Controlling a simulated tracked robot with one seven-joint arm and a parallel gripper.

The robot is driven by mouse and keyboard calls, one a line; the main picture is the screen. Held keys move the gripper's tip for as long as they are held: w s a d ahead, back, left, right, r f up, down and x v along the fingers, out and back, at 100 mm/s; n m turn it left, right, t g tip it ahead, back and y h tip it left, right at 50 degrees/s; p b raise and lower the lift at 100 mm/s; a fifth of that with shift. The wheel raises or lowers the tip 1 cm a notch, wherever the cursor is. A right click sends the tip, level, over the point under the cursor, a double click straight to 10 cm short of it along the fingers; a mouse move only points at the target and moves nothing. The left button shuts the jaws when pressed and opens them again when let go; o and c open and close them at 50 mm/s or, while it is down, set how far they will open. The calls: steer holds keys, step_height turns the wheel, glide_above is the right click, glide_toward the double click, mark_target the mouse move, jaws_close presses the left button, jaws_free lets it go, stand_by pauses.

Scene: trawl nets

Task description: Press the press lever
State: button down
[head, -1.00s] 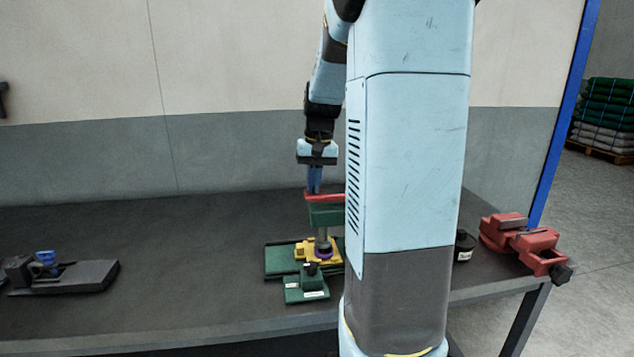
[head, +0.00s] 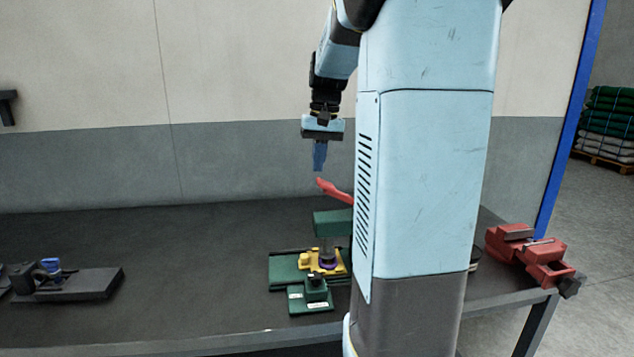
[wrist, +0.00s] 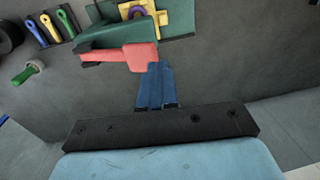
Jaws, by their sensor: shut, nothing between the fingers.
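The red press lever (head: 333,190) sits on top of the green press (head: 333,223), tilted with its free left end up; its right end is hidden behind my column. Below the press head is a yellow piece (head: 340,268) with a purple ring (head: 327,260) on the green base. My gripper (head: 318,169) points down just above the lever's free end, blue fingers together and empty, with a small gap to the lever. In the wrist view the fingertips (wrist: 158,68) appear beside the lever's red end (wrist: 140,56); contact is not visible there.
A small green fixture (head: 311,294) stands in front of the press. A red vise (head: 530,255) is at the table's right end, and a dark tool with a blue part (head: 75,280) at the left. The wrist view shows coloured handles (wrist: 50,25) in a row. The table between is clear.

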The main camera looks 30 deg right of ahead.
mark_target(327, 183)
steer(key=shift+d+r, duration=0.1)
steer(key=shift+r, duration=2.6)
steer(key=shift+d, duration=0.1)
steer(key=s+d+r+t+y, duration=0.1)
steer(key=s+d+r+y, duration=0.2)
steer(key=d, duration=0.6)
steer(key=shift+s+d+r+y, duration=0.2)
steer(key=shift+s+y, duration=0.2)
steer(key=shift+y, duration=0.2)
steer(key=shift+a+t, duration=0.1)
steer(key=shift+t, duration=0.2)
steer(key=x, duration=1.4)
